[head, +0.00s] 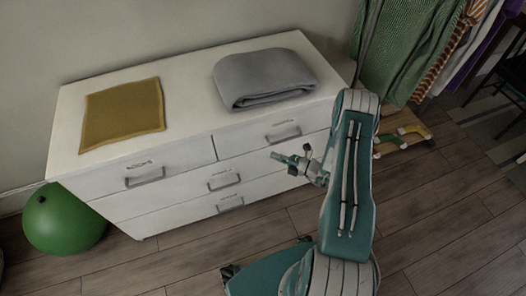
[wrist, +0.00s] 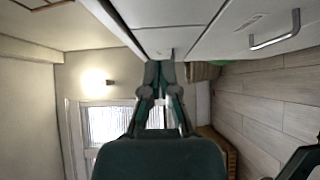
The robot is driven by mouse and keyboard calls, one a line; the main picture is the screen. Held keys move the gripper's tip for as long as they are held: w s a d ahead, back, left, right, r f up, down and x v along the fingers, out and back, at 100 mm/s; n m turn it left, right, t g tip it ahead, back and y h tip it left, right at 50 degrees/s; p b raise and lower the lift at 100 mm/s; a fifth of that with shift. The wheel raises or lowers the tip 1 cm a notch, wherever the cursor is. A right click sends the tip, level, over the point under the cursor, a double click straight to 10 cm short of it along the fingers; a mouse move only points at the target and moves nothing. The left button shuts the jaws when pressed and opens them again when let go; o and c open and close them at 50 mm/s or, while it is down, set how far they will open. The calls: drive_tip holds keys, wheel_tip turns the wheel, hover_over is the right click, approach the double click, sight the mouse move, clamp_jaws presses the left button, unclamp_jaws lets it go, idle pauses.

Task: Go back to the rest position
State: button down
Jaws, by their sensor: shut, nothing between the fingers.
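My gripper (head: 276,155) is in front of the white dresser (head: 190,135) in the head view, at about the height of its upper drawers. It points to the left along the drawer fronts. In the wrist view my gripper (wrist: 165,66) shows its two fingers with their tips together and nothing between them. The dresser's white front (wrist: 215,25) runs along the top of that view, with a drawer handle (wrist: 274,42) at the right. I cannot tell the exact gap between the gripper and the drawer fronts.
A folded grey blanket (head: 262,78) and a mustard cloth (head: 122,114) lie on the dresser. A green ball (head: 64,218) is on the floor at its left. Hanging clothes (head: 410,45) are at the right. The wooden floor (head: 430,215) at the right front is clear.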

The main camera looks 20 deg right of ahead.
drive_tip(key=s+a+r+n+g, duration=0.2)
drive_tip(key=a+r+n+g, duration=0.2)
drive_tip(key=r+n, duration=0.4)
drive_tip(key=s+a+r+n+g+h, duration=0.15)
drive_tip(key=a+r+n+g, duration=0.25)
drive_tip(key=r+n, duration=0.4)
drive_tip(key=s+a+r+n+g+y, duration=0.1)
drive_tip(key=s+a+r+n+g, duration=0.25)
drive_tip(key=r+n, duration=0.45)
drive_tip(key=s+d+r+n+t+h, duration=0.1)
drive_tip(key=s+r+n+t+h, duration=0.3)
drive_tip(key=s+r+n+h, duration=0.8)
drive_tip(key=s+r+n, duration=0.4)
drive_tip(key=r+n, duration=0.1)
drive_tip(key=n, duration=0.4)
drive_tip(key=shift+s+d, duration=0.2)
drive_tip(key=shift+s, duration=0.15)
